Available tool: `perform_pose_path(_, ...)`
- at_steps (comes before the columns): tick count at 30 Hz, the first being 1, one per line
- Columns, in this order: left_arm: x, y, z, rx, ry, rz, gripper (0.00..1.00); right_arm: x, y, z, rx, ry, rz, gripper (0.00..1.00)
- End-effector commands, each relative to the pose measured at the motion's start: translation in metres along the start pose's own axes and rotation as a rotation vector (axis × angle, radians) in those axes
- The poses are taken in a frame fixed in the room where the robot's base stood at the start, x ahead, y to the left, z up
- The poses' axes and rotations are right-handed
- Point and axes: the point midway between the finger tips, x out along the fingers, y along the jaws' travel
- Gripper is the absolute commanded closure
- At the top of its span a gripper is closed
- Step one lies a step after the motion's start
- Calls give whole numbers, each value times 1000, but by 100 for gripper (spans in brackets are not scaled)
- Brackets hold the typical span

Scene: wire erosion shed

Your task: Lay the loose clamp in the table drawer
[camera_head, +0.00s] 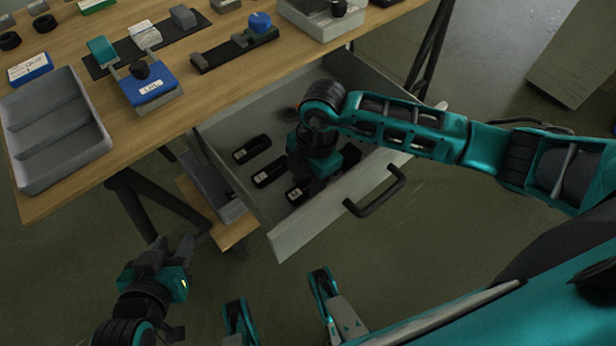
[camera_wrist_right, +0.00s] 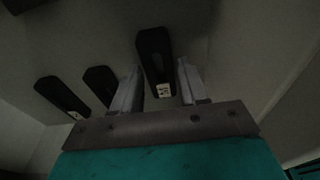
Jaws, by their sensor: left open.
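The table drawer (camera_head: 222,133) is pulled out, with its dark handle (camera_head: 375,192) at the front. Three black clamp-like pieces lie in it, roughly parallel: one at the left (camera_head: 252,149), one in the middle (camera_head: 270,172) and one nearest the front (camera_head: 298,192). I cannot tell which is the loose clamp. My right gripper (camera_wrist_right: 157,88) points down into the drawer. Its fingers stand apart on either side of the front piece (camera_wrist_right: 155,62), with narrow gaps visible. My left gripper (camera_head: 168,252) is open and empty, below and left of the drawer.
The wooden table (camera_head: 230,88) holds a grey sectioned tray (camera_head: 58,130), a blue block device (camera_head: 150,85) and a black rail (camera_head: 225,53) with parts. A dark table leg (camera_head: 140,205) stands left of the drawer. Open floor lies in front.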

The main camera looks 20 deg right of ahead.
Motion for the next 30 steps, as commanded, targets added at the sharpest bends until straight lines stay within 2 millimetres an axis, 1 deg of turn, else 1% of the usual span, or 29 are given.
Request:
perform_pose_path(1,0,0,0,-1,1,0,57,0,0,0,0,0,0,52)
perform_pose_path(4,0,0,0,-2,1,0,57,0,0,0,0,0,0,42)
perform_pose_path(5,0,0,-1,-2,1,0,57,0,0,0,0,0,0,41)
perform_pose_path(11,0,0,-1,-2,2,0,57,-1,0,0,0,0,0,41)
perform_pose_path(14,-1,0,-3,-2,2,0,57,-6,0,0,0,0,1,41)
perform_pose_path(17,-4,0,-8,-2,2,0,57,-19,0,-1,0,0,1,41)
perform_pose_path(24,-13,1,-22,-2,4,-1,57,-71,1,0,0,-1,4,41)
perform_pose_path(27,-16,1,-26,-2,5,-1,57,-91,1,-1,0,0,3,41)
perform_pose_path(30,-18,1,-30,-2,5,0,57,-107,0,-1,0,0,2,41)
